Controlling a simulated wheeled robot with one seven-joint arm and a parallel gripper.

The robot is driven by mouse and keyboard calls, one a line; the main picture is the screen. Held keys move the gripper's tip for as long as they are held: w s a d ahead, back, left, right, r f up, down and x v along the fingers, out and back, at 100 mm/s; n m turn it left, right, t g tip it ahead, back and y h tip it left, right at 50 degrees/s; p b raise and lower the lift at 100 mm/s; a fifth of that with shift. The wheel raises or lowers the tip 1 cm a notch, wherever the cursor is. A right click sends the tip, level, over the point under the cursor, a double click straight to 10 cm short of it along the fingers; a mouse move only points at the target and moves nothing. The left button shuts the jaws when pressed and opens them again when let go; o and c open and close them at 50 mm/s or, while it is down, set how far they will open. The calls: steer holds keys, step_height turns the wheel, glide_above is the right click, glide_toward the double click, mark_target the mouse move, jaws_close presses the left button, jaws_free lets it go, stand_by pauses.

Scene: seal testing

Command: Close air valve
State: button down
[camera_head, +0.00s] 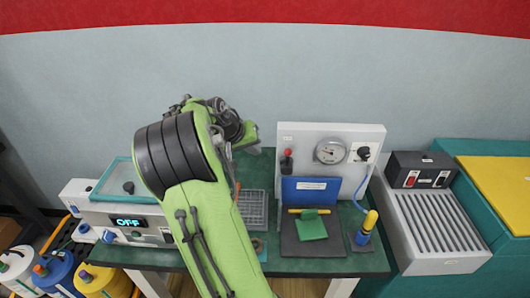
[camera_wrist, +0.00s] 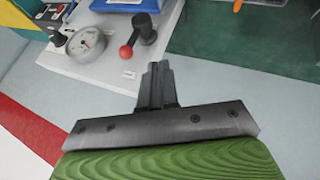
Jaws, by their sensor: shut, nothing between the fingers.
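The air valve appears to be the small black fitting with a red ball-tipped lever on the upright white panel (camera_head: 330,131), left of the round gauge (camera_head: 330,150). The red ball (camera_head: 288,152) sits above the black body in the head view. In the wrist view, the red ball (camera_wrist: 126,52) and black valve body (camera_wrist: 145,28) lie just beyond my gripper (camera_wrist: 158,68). My gripper's fingers are together and empty, close to the lever; I cannot tell whether they touch it.
A blue board (camera_head: 310,190) stands below the valve and gauge. A black knob with a blue hose (camera_head: 363,153) is at the panel's right. A device reading "OFF" (camera_head: 128,222) is at the left. A grey grooved unit (camera_head: 435,222) stands right.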

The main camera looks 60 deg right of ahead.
mark_target(287, 160)
steer(key=s+d+f, duration=0.1)
steer(key=d+f, duration=0.1)
steer(key=s+d+f, duration=0.2)
steer(key=d, duration=0.1)
steer(key=s+d+f, duration=0.1)
steer(key=d+f, duration=0.1)
steer(key=f, duration=0.1)
steer(key=shift+s+d, duration=0.25)
steer(key=shift+d, duration=0.05)
steer(key=shift+r, duration=0.1)
